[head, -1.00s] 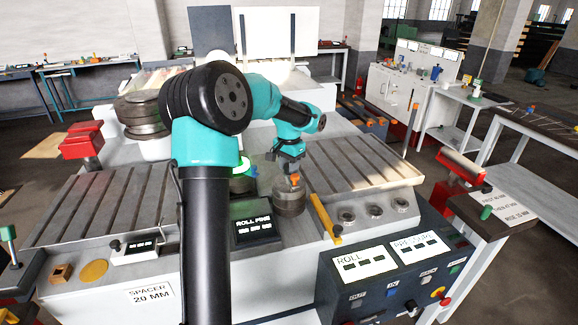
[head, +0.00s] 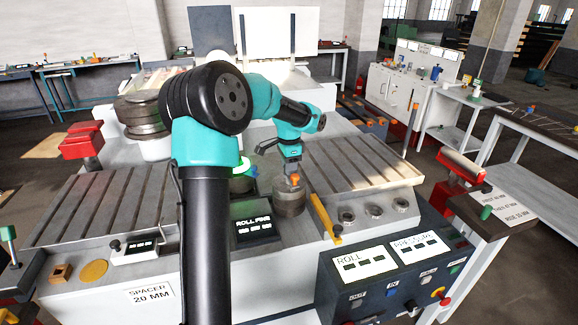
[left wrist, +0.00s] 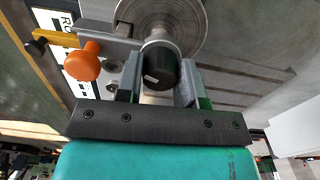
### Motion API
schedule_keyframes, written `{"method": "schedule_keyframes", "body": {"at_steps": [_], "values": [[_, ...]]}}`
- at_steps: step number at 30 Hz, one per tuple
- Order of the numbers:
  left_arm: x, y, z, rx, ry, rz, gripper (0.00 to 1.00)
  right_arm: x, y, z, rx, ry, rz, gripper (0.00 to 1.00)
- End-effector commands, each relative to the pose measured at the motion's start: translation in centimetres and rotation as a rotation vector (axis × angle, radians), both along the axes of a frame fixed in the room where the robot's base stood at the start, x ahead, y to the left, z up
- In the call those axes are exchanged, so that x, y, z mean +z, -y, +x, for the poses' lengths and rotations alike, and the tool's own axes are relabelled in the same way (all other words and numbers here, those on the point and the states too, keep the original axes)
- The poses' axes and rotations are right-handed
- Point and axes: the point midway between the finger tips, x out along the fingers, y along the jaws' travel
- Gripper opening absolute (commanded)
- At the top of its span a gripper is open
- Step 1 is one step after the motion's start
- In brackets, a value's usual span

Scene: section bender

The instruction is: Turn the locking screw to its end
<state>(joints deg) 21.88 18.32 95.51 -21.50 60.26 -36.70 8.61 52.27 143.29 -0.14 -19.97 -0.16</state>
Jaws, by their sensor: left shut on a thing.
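The locking screw shows in the left wrist view as a black round knob (left wrist: 160,66) with a white mark on its end, beside a large grey metal roll (left wrist: 170,24). My left gripper (left wrist: 158,82) is shut on this knob, one finger on each side. In the head view my left gripper (head: 291,174) points down over the same roll (head: 289,200), and the knob is hidden there. An orange ball-ended handle (left wrist: 84,65) sticks out to the left of the fingers; it shows as a small orange spot in the head view (head: 294,179). My right gripper is not in view.
A yellow bar (head: 325,217) lies just right of the roll. A black ROLL PINS display (head: 254,229) stands to its left. The control panel (head: 385,275) is at the front right. Slotted bed plates (head: 362,160) lie on both sides.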

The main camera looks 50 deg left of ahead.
Motion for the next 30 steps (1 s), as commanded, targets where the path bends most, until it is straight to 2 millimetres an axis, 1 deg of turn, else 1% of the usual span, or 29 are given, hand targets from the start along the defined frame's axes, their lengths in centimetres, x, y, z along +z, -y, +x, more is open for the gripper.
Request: {"method": "schedule_keyframes", "body": {"at_steps": [6, 7, 14, 15, 23, 26, 30], "values": [[0.1, 0.0, 0.0, 0.001, 0.001, 0.000, 0.11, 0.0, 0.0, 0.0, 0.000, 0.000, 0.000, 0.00], [0.1, 0.0, 0.0, 0.001, 0.001, 0.000, 0.37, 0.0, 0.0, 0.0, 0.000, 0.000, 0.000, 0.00], [0.0, 0.0, 0.0, 0.002, 0.000, 0.001, 0.59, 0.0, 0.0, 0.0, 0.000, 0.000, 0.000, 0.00], [0.0, 0.0, 0.0, 0.002, 0.000, 0.001, 0.60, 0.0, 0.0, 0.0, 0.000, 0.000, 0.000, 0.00], [0.1, 0.0, 0.0, 0.002, 0.000, 0.001, 0.60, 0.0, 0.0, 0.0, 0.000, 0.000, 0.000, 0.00], [0.6, 0.0, 0.0, 0.002, 0.002, 0.001, 0.60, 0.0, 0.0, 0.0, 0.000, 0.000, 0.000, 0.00], [2.1, 0.0, 0.1, 0.002, 0.004, 0.001, 0.60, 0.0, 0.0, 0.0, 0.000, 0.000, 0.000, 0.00]]}}
